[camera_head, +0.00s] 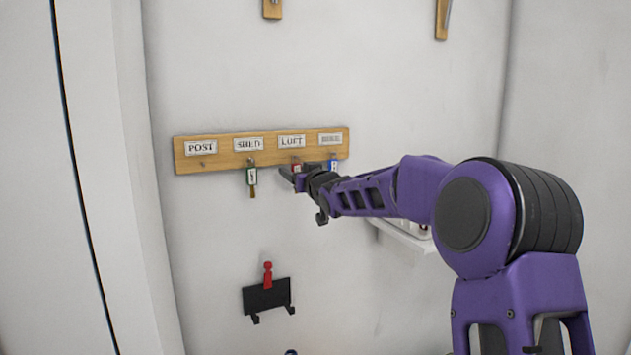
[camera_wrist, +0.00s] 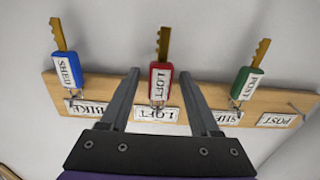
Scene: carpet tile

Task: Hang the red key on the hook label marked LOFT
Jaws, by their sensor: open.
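The wooden hook rail (camera_head: 220,161) on the wall bears labels reading POST, SHED and LOFT (camera_head: 291,141), plus a fourth that reads BIKE in the wrist view. The red key (camera_wrist: 160,82), tagged LOFT, is at the hook by the LOFT label (camera_wrist: 156,114); its ring seems to be on that hook. In the head view the red key (camera_head: 296,166) is partly hidden by my gripper. My gripper (camera_wrist: 158,73) is open, with one finger on each side of the red key and visible gaps between.
A blue key (camera_wrist: 67,70) tagged SHED hangs by BIKE. A green key (camera_wrist: 246,83) tagged POST hangs by SHED. The POST hook (camera_wrist: 295,106) is empty. Below are a black holder (camera_head: 266,295) with a red piece and a white shelf (camera_head: 405,235) partly behind my arm.

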